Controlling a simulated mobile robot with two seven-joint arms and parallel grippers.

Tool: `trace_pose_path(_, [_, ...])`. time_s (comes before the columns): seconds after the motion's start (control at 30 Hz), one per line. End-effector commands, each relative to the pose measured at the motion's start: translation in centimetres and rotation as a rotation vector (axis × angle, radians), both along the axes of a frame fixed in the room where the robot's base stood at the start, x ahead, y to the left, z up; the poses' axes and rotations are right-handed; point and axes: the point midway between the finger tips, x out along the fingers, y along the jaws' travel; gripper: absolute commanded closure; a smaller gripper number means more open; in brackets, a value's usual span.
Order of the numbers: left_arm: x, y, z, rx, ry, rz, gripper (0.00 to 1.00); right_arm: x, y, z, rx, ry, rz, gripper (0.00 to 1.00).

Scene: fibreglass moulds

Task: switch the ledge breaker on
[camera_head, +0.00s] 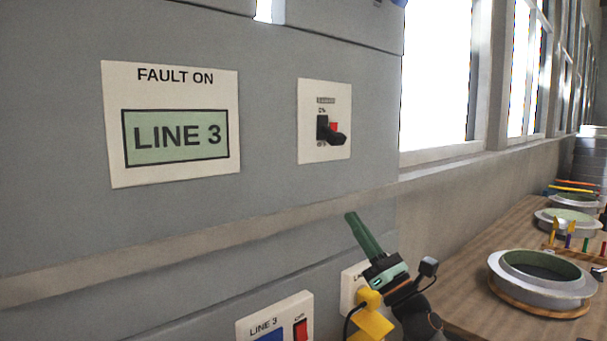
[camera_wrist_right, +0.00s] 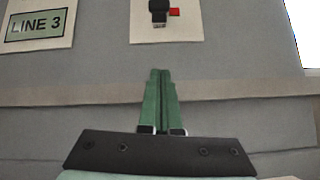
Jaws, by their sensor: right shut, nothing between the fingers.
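The breaker (camera_head: 331,134) sits on a white plate (camera_head: 311,147) on the grey wall above the ledge (camera_head: 215,232). It has a black lever and a red part beside it. The lever appears low, near the lower marking; the small print is hard to read. The breaker also shows at the top of the right wrist view (camera_wrist_right: 158,10). My right gripper (camera_head: 351,216) has green fingers, shut and empty, pointing up at the ledge, below the breaker and apart from it. The fingers also show in the right wrist view (camera_wrist_right: 160,72). My left gripper is out of view.
A sign (camera_head: 172,172) reads FAULT ON LINE 3. Below the ledge are a LINE 3 panel (camera_head: 278,310) with a red switch (camera_head: 301,330) and a yellow plug (camera_head: 370,317) with a black cable. Round moulds (camera_head: 541,285) stand on a wooden bench (camera_head: 470,265) at right, under windows.

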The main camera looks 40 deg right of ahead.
Motion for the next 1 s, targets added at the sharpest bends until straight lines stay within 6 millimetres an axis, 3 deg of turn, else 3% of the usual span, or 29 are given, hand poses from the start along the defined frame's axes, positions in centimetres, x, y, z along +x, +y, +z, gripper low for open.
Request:
trace_pose_path(0.13, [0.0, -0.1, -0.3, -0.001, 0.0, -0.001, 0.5, -0.7, -0.7, 1.6, -0.095, -0.037, -0.07, 1.0])
trace_pose_path(0.57, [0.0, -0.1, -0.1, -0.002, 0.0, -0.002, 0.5, -0.5, -0.7, 2.1, -0.106, -0.041, -0.079, 1.0])
trace_pose_path(0.77, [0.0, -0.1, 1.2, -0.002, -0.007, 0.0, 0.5, 1.3, -0.6, 4.2, -0.106, -0.042, -0.079, 1.0])
trace_pose_path(1.0, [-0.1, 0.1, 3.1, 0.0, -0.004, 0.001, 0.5, 5.0, -0.2, 8.0, -0.103, -0.043, -0.077, 1.0])
